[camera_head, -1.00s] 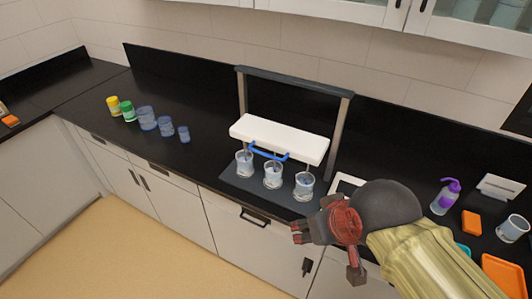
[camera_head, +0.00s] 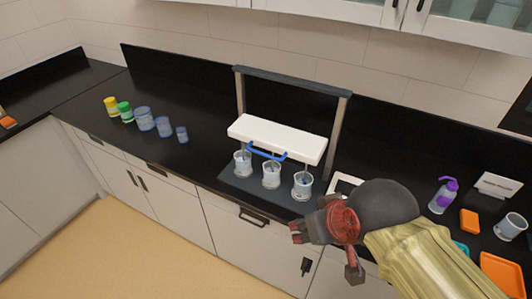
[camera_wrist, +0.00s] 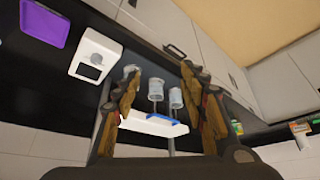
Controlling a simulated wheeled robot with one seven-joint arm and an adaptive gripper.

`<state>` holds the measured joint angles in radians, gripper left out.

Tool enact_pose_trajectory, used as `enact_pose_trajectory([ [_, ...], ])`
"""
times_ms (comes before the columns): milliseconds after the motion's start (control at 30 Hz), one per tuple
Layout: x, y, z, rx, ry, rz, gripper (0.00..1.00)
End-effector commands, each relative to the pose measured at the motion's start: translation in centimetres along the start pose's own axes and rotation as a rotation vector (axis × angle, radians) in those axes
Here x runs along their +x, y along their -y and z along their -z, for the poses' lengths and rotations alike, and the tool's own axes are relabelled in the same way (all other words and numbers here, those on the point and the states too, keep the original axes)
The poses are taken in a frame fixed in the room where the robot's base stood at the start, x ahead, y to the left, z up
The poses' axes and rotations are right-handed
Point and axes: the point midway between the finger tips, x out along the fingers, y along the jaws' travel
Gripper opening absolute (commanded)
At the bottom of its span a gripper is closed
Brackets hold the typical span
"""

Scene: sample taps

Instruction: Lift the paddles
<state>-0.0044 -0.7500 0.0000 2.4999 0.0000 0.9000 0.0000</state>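The paddle stirrer has a white head (camera_head: 277,139) on a dark frame, with a blue handle (camera_head: 266,152) along its front. Thin paddle shafts run down from the head into three clear beakers (camera_head: 271,175) on a dark base. My gripper (camera_head: 297,229) is in front of the counter edge, right of the beakers and apart from the handle. In the wrist view my gripper (camera_wrist: 160,95) has its two fingers wide apart with nothing held. The white head (camera_wrist: 150,124), blue handle (camera_wrist: 166,118) and beakers (camera_wrist: 155,88) show beyond and between the fingers.
A white device (camera_head: 346,186) sits right of the stirrer. A purple-topped bottle (camera_head: 443,195), orange items and a grey cup (camera_head: 511,227) stand at the right. Yellow and green jars (camera_head: 124,111) and several blue beakers (camera_head: 145,119) stand at the left. The counter between them and the stirrer is clear.

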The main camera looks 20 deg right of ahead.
Motion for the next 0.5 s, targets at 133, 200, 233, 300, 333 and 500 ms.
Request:
enact_pose_trajectory([
  [133, 1.9, 1.6, -0.9, -0.052, 0.036, 0.027, 0.32],
  [200, 4.0, 2.8, -1.9, -0.095, 0.091, 0.045, 0.28],
  [233, 5.0, 3.4, -2.2, -0.118, 0.115, 0.052, 0.27],
  [300, 7.3, 4.3, -2.8, -0.193, 0.172, 0.045, 0.25],
  [333, 8.3, 4.5, -3.0, -0.234, 0.197, 0.033, 0.25],
  [500, 14.0, 4.2, -3.2, -0.499, 0.331, -0.101, 0.25],
])
